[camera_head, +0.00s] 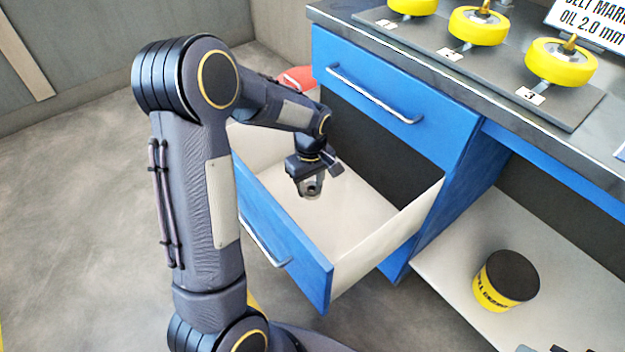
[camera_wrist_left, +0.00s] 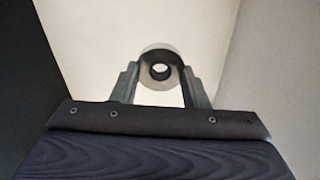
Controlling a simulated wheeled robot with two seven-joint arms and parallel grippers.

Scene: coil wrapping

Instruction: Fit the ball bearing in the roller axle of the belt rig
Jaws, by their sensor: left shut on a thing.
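My left gripper (camera_head: 309,187) reaches down inside the open lower drawer (camera_head: 368,245). It is shut on the ball bearing (camera_head: 313,186), a small grey metal ring with a hole. In the left wrist view the ball bearing (camera_wrist_left: 160,66) sits between the two fingertips of my left gripper (camera_wrist_left: 161,84), its hole facing the camera, against the pale drawer bottom. I cannot tell whether it touches the drawer bottom. My right gripper is not in view.
A closed blue drawer (camera_head: 390,95) with a handle is above the open one. Yellow wheels (camera_head: 480,28) stand on a grey board on the worktop, with numbered labels. A yellow and black can (camera_head: 506,280) stands on the lower shelf. A red thing (camera_head: 299,78) lies behind my arm.

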